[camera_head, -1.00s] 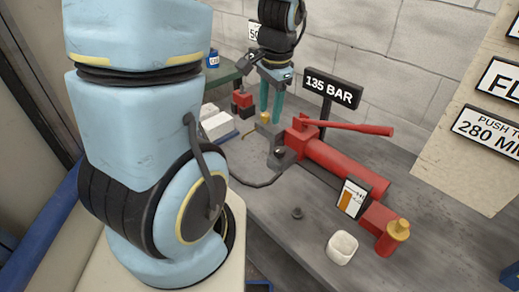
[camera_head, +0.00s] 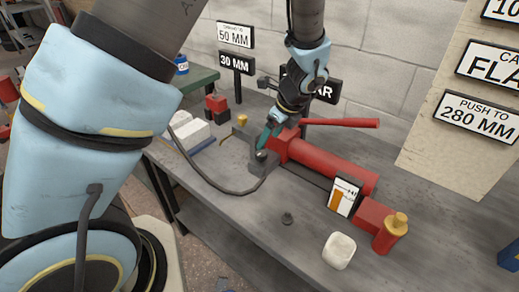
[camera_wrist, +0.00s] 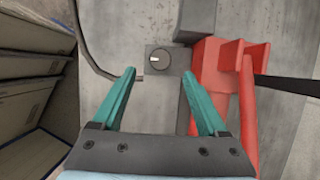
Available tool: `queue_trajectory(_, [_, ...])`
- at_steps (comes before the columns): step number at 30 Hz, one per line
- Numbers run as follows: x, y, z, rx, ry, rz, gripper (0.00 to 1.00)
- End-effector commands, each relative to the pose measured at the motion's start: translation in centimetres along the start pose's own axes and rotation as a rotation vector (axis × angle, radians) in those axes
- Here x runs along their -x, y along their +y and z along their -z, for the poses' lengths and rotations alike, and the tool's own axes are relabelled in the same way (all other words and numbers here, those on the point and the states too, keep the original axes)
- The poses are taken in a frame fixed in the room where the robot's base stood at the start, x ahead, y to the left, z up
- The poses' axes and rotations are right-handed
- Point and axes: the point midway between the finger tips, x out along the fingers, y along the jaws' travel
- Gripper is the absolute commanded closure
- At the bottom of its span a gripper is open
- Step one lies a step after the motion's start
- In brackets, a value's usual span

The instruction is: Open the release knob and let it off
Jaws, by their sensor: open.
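The release knob (camera_wrist: 156,60) is a small round grey knob with a white mark on its face, set on a dark square block (camera_wrist: 151,75). In the head view the knob (camera_head: 261,155) is at the left end of the red pump (camera_head: 320,162). My gripper (camera_wrist: 160,74) has teal fingers, open and empty, one on each side of the knob as seen in the wrist view. In the head view my gripper (camera_head: 265,137) is just above the block and hides part of it. I cannot tell whether the fingers touch the knob.
The red pump lever (camera_head: 345,122) reaches right from behind the block. A black hose (camera_head: 205,175) curves to the block from the left. White boxes (camera_head: 192,134) and a white rounded object (camera_head: 339,250) stand on the grey bench (camera_head: 260,215). The front bench is mostly clear.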

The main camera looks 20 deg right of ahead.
Motion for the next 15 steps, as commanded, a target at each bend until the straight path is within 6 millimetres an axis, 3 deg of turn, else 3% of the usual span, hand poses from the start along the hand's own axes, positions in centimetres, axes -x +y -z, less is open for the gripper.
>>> queue_trajectory(7, [-4.5,0.1,0.0,0.000,0.000,-0.004,0.24])
queue_trajectory(15, [-6.9,0.0,0.0,0.003,0.001,-0.001,0.24])
